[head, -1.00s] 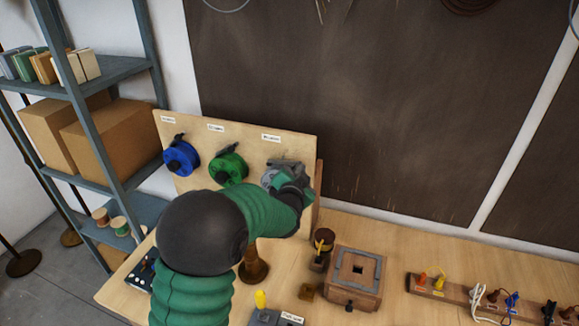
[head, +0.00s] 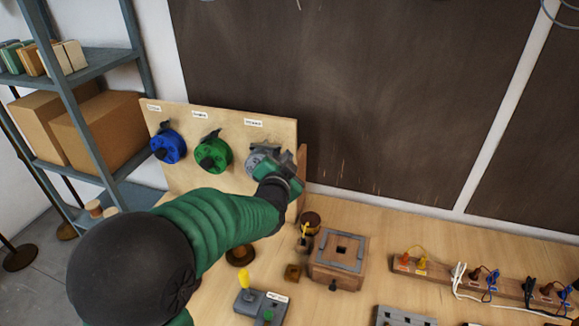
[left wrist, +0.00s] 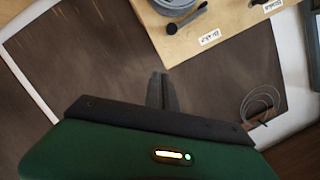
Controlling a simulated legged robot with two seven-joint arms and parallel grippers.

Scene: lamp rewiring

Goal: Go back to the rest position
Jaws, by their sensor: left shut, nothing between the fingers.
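My left gripper (head: 281,170) is in front of the right end of the upright board (head: 225,128), close to the grey reel (head: 257,158) and partly covering it. In the left wrist view my left gripper's fingers (left wrist: 161,77) are shut together with nothing between them. In that view the grey reel (left wrist: 178,5) is at the top edge, apart from the fingers. My right gripper is not in either view.
A blue reel (head: 168,147) and a green reel (head: 213,153) hang on the board. A wooden box (head: 338,260), a switch unit (head: 262,302) and a plug strip (head: 480,282) are on the table (head: 400,240). A shelf (head: 95,68) stands left.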

